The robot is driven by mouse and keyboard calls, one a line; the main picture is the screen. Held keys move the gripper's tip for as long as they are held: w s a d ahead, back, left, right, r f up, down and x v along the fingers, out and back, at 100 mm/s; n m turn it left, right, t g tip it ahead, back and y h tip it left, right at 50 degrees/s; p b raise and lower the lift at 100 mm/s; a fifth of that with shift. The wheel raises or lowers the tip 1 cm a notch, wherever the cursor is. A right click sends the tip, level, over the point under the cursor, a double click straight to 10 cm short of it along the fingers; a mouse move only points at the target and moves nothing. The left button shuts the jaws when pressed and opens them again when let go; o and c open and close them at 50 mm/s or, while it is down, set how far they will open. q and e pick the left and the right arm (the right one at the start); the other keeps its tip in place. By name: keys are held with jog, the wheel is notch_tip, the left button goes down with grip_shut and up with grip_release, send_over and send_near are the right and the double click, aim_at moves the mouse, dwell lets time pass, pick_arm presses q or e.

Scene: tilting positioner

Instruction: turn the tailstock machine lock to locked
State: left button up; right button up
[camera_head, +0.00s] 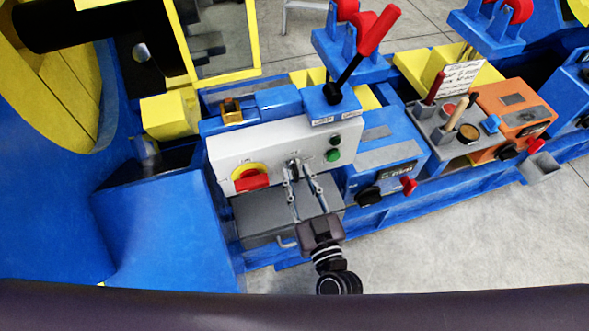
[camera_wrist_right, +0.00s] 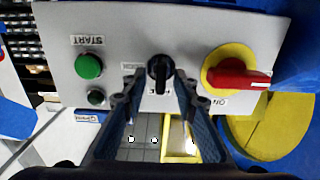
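A grey-white control panel (camera_head: 225,148) carries a small black selector knob (camera_head: 293,164), whose labels are too small or covered to read. It also carries a red rotary handle (camera_head: 251,181) on a yellow disc. My right gripper (camera_head: 297,177) reaches up to the panel at the black knob. In the right wrist view the knob (camera_wrist_right: 160,72) stands between the two fingertips of my right gripper (camera_wrist_right: 158,88). Its handle points along the fingers, with a gap visible on both sides. The right gripper is open. Which control is the machine lock I cannot read. My left gripper is not in view.
Green start button (camera_wrist_right: 88,67) and a smaller dark button (camera_wrist_right: 96,97) sit beside the knob. A red-handled lever (camera_head: 376,32) rises behind the panel. A grey box (camera_head: 262,222) lies below it. An orange unit (camera_head: 513,105) stands right. Open floor (camera_head: 440,235) lies front right.

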jog(key=shift+w+a, duration=0.2)
jog(key=shift+w, duration=0.4)
jog(key=shift+w+a, duration=0.1)
jog(key=shift+w, duration=0.2)
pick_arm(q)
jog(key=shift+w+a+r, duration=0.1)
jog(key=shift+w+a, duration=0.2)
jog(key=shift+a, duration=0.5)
pick_arm(e)
jog(key=shift+c, duration=0.7)
grip_shut()
